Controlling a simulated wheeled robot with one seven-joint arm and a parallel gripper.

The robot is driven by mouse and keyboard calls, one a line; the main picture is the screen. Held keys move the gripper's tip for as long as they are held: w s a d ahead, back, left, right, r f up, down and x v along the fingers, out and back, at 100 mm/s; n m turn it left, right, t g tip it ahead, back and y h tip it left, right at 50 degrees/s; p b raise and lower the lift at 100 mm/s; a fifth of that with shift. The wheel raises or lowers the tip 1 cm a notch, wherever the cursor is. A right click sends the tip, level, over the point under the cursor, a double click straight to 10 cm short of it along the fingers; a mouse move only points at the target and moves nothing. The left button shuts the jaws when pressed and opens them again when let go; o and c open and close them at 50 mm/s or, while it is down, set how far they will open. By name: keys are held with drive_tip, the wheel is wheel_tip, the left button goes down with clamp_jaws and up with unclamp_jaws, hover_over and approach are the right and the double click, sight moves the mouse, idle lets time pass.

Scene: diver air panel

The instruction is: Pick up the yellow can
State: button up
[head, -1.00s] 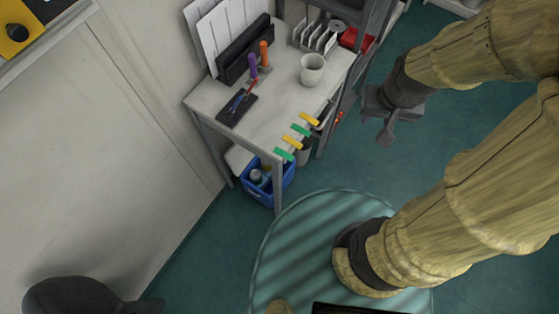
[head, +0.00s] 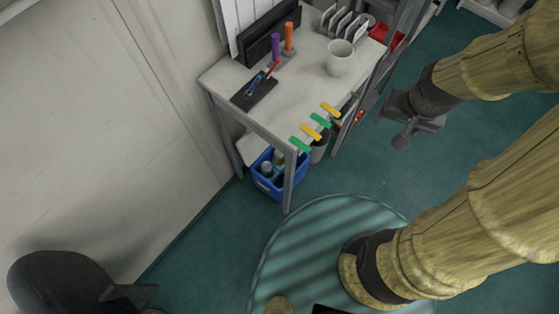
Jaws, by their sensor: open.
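I cannot make out a yellow can for certain. A blue crate (head: 262,184) under the table holds a few small cans or bottles (head: 267,168) with pale tops; their side colours are too small to tell. My gripper (head: 394,128) is at the upper right, right of the table and apart from it, over the green floor. It is open, and nothing shows between its fingers.
The grey table (head: 305,85) carries a white cup (head: 339,58), a dark tray (head: 254,93), and purple (head: 275,46) and orange (head: 289,38) handled tools. Several coloured clips (head: 321,120) line its edge. A dark chair (head: 62,284) stands lower left. A striped round mat (head: 300,240) lies on open floor.

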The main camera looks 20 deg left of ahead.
drive_tip(key=w+a+f+m+b, duration=0.1)
drive_tip(key=w+a+f+b, duration=0.15)
drive_tip(key=f+b, duration=0.9)
drive_tip(key=w+a+f+m+b, duration=0.1)
drive_tip(key=w+f+b, duration=0.2)
drive_tip(key=f+b, duration=0.8)
drive_tip(key=m+t+y+b, duration=0.2)
drive_tip(key=m+y+b, duration=0.3)
drive_tip(key=m+b, duration=0.5)
hover_over(280, 155)
drive_tip(key=s+d+p, duration=0.2)
drive_tip(key=s+d, duration=0.2)
drive_tip(key=d, duration=0.7)
wheel_tip(280, 155, down, 32)
drive_tip(key=m, duration=0.2)
drive_tip(key=a+f+m+t+b, duration=0.1)
drive_tip(key=a+f+m+b, duration=0.1)
drive_tip(key=a+f+m, duration=0.2)
drive_tip(key=a+f+m+t+b, duration=0.1)
drive_tip(key=a+f+m+b, duration=0.2)
drive_tip(key=f+m, duration=0.7)
wheel_tip(280, 155, down, 3)
drive_tip(key=shift+w+a+r, duration=0.15)
drive_tip(key=shift+w+a, duration=0.05)
drive_tip(key=shift+a, duration=0.4)
drive_tip(key=shift+b+x, duration=0.85)
drive_tip(key=shift+x, duration=0.3)
